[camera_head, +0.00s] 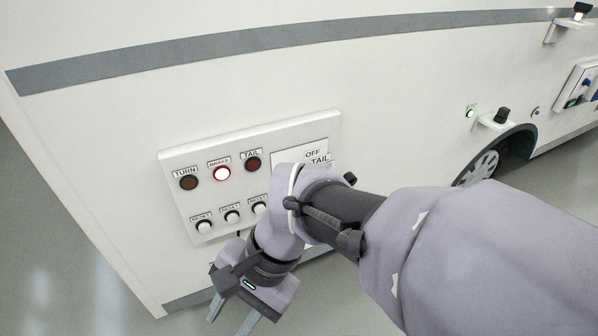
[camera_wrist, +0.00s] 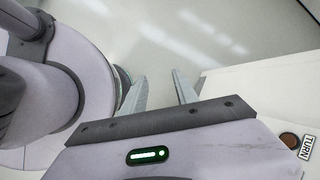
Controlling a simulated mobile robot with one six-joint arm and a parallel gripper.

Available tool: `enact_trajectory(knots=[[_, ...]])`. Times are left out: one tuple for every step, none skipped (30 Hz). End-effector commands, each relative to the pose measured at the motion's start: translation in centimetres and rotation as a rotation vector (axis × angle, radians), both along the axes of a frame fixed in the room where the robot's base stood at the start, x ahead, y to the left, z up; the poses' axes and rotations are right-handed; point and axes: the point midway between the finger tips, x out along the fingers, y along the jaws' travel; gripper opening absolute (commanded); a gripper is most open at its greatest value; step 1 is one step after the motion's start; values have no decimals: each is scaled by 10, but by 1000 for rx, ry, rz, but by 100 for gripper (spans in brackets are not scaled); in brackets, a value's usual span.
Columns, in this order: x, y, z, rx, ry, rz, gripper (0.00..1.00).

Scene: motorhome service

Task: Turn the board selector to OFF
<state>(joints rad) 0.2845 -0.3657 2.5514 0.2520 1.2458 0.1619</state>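The white board (camera_head: 180,160) is on the motorhome's side wall. Its selector plate (camera_head: 285,160) shows the labels OFF and TAIL at the right of the board. My arm covers the rest of the plate, so I cannot make out the selector's knob or its setting. My gripper (camera_head: 232,315) is below the board, fingers pointing down and apart. In the wrist view my gripper (camera_wrist: 162,85) is open and empty over the floor, with the TURN lamp (camera_wrist: 290,140) at the right.
Three white reset buttons, one here (camera_head: 203,227), sit under the lamps. Further right are a small shelf with a black knob (camera_head: 502,115), a wheel (camera_head: 480,168) and another panel (camera_head: 580,87). The floor (camera_head: 75,250) left of the motorhome is clear.

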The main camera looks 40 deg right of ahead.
Motion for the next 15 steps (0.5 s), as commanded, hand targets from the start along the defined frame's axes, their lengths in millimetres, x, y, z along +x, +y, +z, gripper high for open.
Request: enact_trajectory(knots=[[6, 4, -4, 199, 206, -226, 35], [15, 7, -3, 339, 329, -376, 35], [31, 6, 2, 536, 483, -575, 35], [48, -1, 5, 689, 592, -722, 35], [65, -13, 9, 849, 694, -867, 35], [90, -38, 11, 1074, 821, -1053, 35], [107, -64, 10, 1250, 904, -1185, 35], [120, -93, 6, 1429, 976, -1304, 35], [132, -137, -4, 1667, 1055, -1444, 35], [136, -170, -15, 1843, 1099, -1533, 35], [135, -201, -27, 2011, 1131, -1604, 35], [129, -238, -45, 2218, 1156, -1677, 35], [122, -262, -58, 2357, 1165, -1717, 35], [114, -281, -71, -2317, -1091, 1632, 35], [103, -300, -84, -2273, -1013, 1541, 35]])
